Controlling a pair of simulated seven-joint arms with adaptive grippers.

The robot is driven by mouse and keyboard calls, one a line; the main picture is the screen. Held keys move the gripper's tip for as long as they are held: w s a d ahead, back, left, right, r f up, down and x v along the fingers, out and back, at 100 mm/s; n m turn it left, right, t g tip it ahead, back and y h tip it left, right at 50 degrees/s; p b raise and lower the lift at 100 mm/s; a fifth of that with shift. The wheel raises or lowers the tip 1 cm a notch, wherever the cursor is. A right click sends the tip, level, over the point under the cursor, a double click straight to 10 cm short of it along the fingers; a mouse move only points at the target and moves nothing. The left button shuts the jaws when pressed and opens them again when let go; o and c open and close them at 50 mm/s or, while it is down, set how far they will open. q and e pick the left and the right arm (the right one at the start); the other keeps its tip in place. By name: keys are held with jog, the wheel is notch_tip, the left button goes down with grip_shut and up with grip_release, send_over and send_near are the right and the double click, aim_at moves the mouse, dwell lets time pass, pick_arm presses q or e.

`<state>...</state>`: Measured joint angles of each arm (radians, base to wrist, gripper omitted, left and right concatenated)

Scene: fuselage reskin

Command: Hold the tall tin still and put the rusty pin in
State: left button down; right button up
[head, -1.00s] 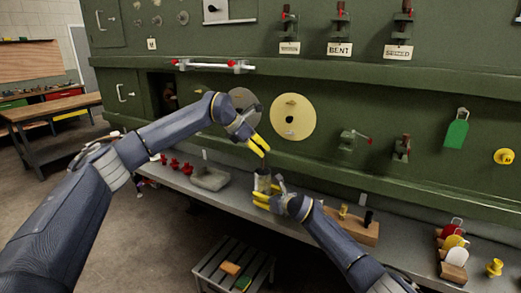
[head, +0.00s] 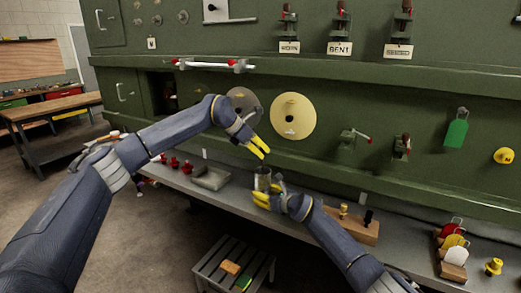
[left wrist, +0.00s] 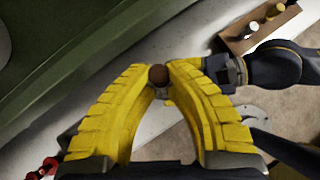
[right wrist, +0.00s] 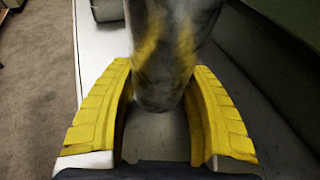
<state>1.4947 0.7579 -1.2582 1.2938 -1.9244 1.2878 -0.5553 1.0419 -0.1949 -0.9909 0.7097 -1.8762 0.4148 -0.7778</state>
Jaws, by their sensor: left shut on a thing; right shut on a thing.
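The tall tin (head: 262,183) is a grey metal can standing upright on the grey bench ledge. It fills the top middle of the right wrist view (right wrist: 165,65), with blurred yellow reflections on it. My right gripper (head: 264,198) is shut around the tin from the front right, one finger on each side. My left gripper (head: 262,150) is just above the tin, its yellow fingers pointing down. In the left wrist view the rusty pin (left wrist: 158,75) shows as a round brown end between the closed fingertips. The pin's lower part and the inside of the tin are hidden.
A grey tray (head: 211,178) and red pieces (head: 175,164) stand left of the tin. A wooden block with pegs (head: 350,227) is to the right. The green panel wall (head: 350,100) rises close behind. A slatted stool (head: 232,268) is below the ledge.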

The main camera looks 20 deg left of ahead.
pick_arm(q)
jog(key=shift+f, duration=2)
pick_arm(e)
jog(key=shift+f, duration=0.1)
pick_arm(q)
jog(key=c, duration=1.3)
grip_release()
jog(key=shift+c, duration=0.2)
jog(key=shift+r, duration=0.15)
jog(key=shift+r, duration=3.85)
